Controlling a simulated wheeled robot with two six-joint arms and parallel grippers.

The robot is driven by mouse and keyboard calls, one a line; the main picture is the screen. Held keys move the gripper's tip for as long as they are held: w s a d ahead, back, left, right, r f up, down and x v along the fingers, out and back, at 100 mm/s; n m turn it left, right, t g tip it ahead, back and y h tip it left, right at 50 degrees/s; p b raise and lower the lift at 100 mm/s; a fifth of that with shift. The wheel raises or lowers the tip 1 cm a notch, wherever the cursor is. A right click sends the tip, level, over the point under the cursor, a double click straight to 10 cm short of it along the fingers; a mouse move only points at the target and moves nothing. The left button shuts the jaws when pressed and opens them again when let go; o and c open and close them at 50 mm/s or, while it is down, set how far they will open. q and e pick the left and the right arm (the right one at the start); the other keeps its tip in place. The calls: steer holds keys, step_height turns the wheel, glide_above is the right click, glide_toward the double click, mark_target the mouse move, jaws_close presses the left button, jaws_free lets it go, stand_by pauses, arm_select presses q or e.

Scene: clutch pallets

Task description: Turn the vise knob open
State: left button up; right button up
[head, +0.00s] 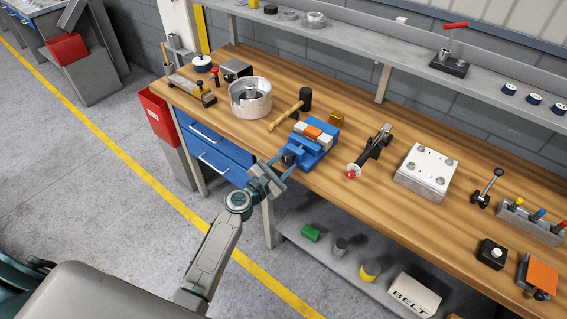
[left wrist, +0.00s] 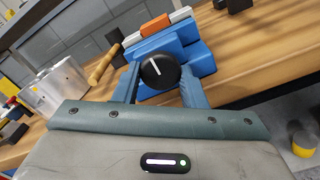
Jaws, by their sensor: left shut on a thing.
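The blue vise (head: 318,155) stands at the front edge of the wooden workbench, with an orange-and-white piece (head: 313,132) at its top. Its round black knob (head: 289,158) faces me. In the left wrist view the knob (left wrist: 160,71) shows a white line, tilted slightly left of upright. My left gripper (head: 284,165) reaches up from below and is shut on the knob, one finger on each side. In the left wrist view the blue vise body (left wrist: 202,58) is right behind the knob. My right gripper is not in view.
A wooden-handled mallet (head: 287,116) and a round metal pot (head: 250,104) lie left of the vise. A black tool with a red tip (head: 369,151) and a metal block (head: 426,172) are to its right. The lower shelf (head: 320,252) holds several items. The floor in front is open.

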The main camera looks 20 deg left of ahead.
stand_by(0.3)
arm_select(q)
steer(key=o, duration=1)
steer(key=shift+c, duration=0.2)
steer(key=b+v, duration=0.2)
steer(key=v, duration=0.8)
steer(key=shift+s, duration=0.4)
steer(key=shift+a, duration=0.15)
